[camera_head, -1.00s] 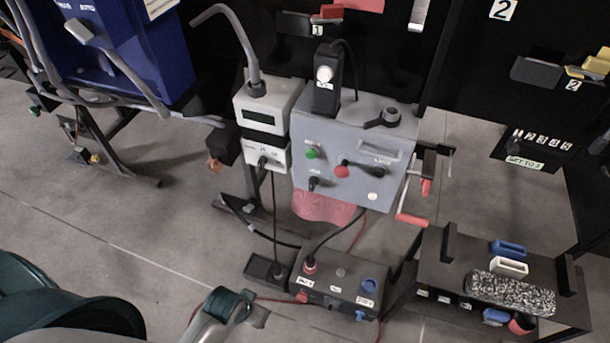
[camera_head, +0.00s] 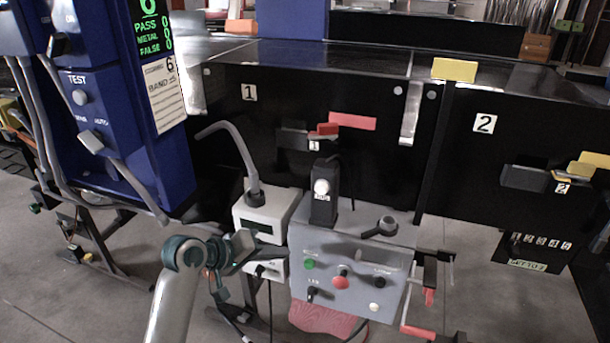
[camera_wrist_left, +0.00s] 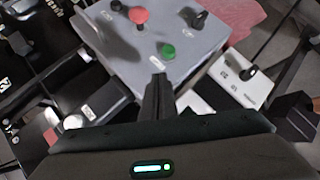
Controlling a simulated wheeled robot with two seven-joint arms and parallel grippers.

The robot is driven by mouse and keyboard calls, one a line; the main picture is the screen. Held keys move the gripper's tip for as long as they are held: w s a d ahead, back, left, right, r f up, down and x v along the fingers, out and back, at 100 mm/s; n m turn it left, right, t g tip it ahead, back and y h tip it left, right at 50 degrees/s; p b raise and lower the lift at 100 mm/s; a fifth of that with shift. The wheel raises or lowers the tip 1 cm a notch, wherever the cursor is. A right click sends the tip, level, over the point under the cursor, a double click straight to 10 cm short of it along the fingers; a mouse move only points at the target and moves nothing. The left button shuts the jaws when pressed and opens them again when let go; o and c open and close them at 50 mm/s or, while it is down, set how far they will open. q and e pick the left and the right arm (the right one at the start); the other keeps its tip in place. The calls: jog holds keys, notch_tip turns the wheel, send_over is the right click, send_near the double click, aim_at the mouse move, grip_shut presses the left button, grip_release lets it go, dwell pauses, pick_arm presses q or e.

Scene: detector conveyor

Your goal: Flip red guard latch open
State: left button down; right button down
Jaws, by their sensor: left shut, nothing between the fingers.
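A small red latch piece (camera_head: 327,129) sits on a dark bracket (camera_head: 305,140) on the black conveyor side panel, beside the number 1 tag. A flat red plate (camera_head: 352,121) is just right of it. My left gripper (camera_head: 247,254) is in front of the white meter box, lower and left of the latch, well apart from it. In the left wrist view its dark fingers (camera_wrist_left: 158,95) are together and empty, over the edge of the grey control box. A small red patch shows at the left of that view; I cannot tell if it is the latch. My right gripper is not in view.
The white meter box (camera_head: 262,219) has a bent grey tube rising toward the panel. A blue cabinet (camera_head: 160,168) stands left.

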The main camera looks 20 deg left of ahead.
pick_arm(q)
jog(key=w+a+r+n+t+h, duration=0.15)
jog(key=w+r, duration=0.25)
jog(key=r, duration=0.4)
jog(key=w+a+r+n+t+h, duration=0.1)
jog(key=w+r+h, duration=0.15)
jog(key=r, duration=0.45)
jog(key=n+t+h, duration=0.1)
send_near(323, 132)
jog(key=a, duration=0.4)
jog(key=shift+w+a, duration=0.1)
jog(key=shift+a, duration=0.15)
jog(key=p+x, duration=0.4)
jog(key=x, duration=0.6)
jog(key=shift+r, duration=0.15)
jog(key=shift+d+t, duration=0.1)
jog(key=shift+t, duration=0.15)
